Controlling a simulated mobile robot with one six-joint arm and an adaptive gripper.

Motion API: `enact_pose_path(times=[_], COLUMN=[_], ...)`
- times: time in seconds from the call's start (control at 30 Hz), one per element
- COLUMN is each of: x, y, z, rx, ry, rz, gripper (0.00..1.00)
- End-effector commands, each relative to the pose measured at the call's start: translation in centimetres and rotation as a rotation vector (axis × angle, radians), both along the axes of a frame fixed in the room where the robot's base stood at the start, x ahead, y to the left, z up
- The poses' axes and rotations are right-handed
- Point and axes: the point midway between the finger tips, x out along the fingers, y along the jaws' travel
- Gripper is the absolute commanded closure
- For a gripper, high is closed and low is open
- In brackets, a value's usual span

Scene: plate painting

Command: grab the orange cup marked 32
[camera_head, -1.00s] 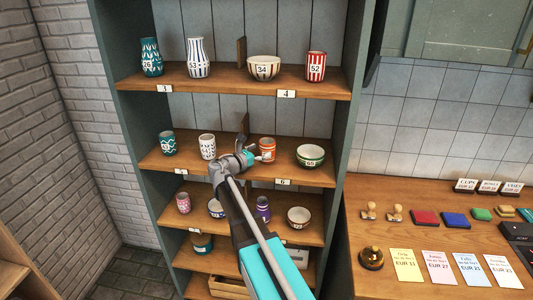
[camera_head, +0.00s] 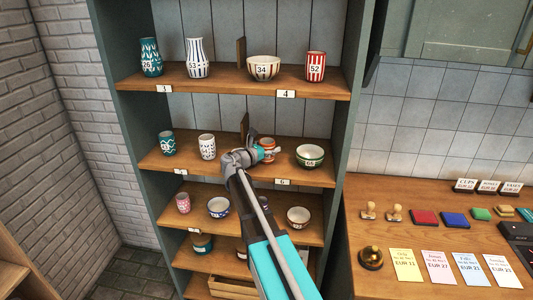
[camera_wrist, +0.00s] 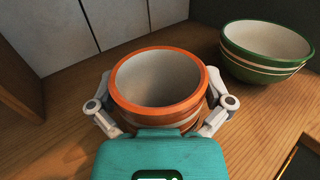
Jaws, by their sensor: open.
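The orange cup (camera_wrist: 160,85) stands upright on the wooden shelf, with an orange rim and a pale inside. In the wrist view my gripper (camera_wrist: 162,112) is open, with one finger on each side of the cup. I cannot tell whether the fingers touch it. The cup's front is hidden behind my gripper, so its number does not show there. In the head view the cup (camera_head: 267,146) is partly covered by my gripper (camera_head: 256,154) on the second shelf.
A green and white bowl (camera_wrist: 266,48) stands right of the cup; it also shows in the head view (camera_head: 310,157). A wooden divider (camera_head: 245,128) is behind to the left. A white patterned cup (camera_head: 207,147) and a teal cup (camera_head: 167,143) stand further left.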

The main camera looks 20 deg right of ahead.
Motion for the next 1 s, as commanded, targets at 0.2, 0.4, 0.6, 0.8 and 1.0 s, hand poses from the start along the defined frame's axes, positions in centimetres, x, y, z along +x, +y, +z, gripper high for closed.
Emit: enact_pose_path(times=[0.2, 0.4, 0.6, 0.8, 1.0], x=[0.00, 0.00, 0.01, 0.03, 0.03], y=[0.06, 0.09, 0.11, 0.14, 0.16], z=[0.00, 0.00, 0.00, 0.02, 0.03], rx=[0.000, 0.000, 0.000, -0.001, 0.000], ry=[0.000, 0.000, 0.000, 0.000, 0.000], rz=[0.000, 0.001, 0.001, 0.001, 0.002], gripper=[0.00, 0.07, 0.45, 0.76, 0.76])
